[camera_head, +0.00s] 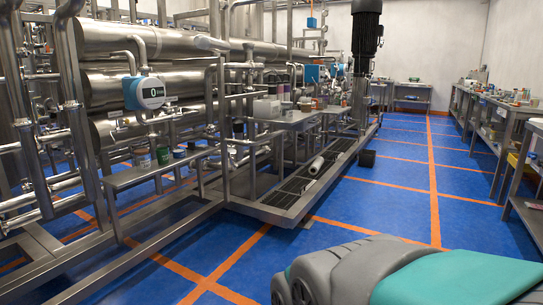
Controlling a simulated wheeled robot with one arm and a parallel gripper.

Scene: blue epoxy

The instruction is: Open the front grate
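Dark grate panels (289,190) lie in the low metal base frame of the pipe skid, near the middle of the view. They look flat and level in the frame, and I see no raised panel. I cannot tell which panel is the front grate. A pale cylinder (316,166) lies on or just above the grating. A metal shelf and its legs hide part of the grating behind. My gripper is not in view.
A grey and teal rounded shape fills the bottom right; I cannot tell whether it is mine. Steel workbenches (511,109) line the right wall. The blue floor (395,195) between is clear.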

